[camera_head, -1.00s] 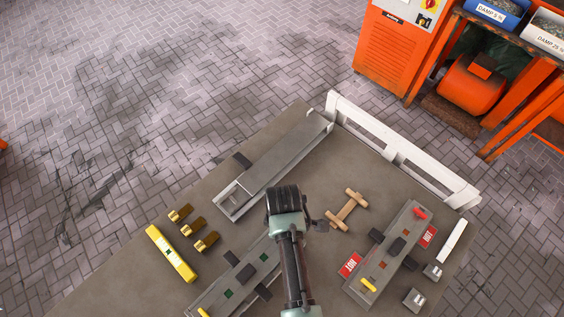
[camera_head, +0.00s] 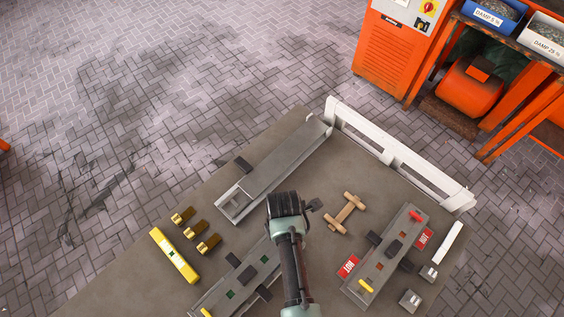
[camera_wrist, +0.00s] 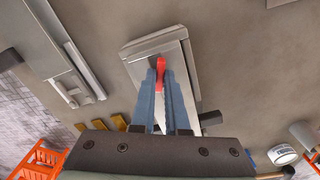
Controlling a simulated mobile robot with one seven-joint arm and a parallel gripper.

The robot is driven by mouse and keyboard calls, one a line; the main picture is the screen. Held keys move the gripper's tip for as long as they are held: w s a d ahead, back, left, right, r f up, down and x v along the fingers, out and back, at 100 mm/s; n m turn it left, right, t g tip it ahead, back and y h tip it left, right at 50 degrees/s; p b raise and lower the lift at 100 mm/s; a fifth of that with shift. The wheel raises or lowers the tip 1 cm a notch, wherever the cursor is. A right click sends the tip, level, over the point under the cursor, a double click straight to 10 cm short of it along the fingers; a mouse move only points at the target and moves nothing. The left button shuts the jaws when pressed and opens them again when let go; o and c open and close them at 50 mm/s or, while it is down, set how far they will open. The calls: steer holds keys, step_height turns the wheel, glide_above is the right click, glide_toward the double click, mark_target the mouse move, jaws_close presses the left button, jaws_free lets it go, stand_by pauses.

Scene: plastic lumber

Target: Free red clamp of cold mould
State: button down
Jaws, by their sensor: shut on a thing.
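The cold mould (camera_head: 215,300) is a long grey bar with green markers, lying left of my arm in the head view. My arm hides its far end there. In the wrist view the grey end of the mould (camera_wrist: 134,55) carries the red clamp (camera_wrist: 160,72), a small lever. My gripper (camera_wrist: 159,80) is shut on the red clamp, with one blue-grey finger on each side. A yellow clamp (camera_head: 206,313) shows at the mould's near end, cut by the frame edge.
A second mould (camera_head: 380,277) with red HOT labels lies to the right. A long grey channel (camera_head: 278,168) lies behind. Brass pieces (camera_head: 195,229) and a yellow level (camera_head: 174,256) lie left. A white rail (camera_head: 400,154) edges the table's back right.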

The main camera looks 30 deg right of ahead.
steer(key=shift+n, duration=0.6)
steer(key=n+p, duration=0.1)
steer(key=n, duration=0.3)
steer(key=shift+a, duration=0.1)
steer(key=c, duration=0.8)
jaws_free()
steer(key=shift+o, duration=0.2)
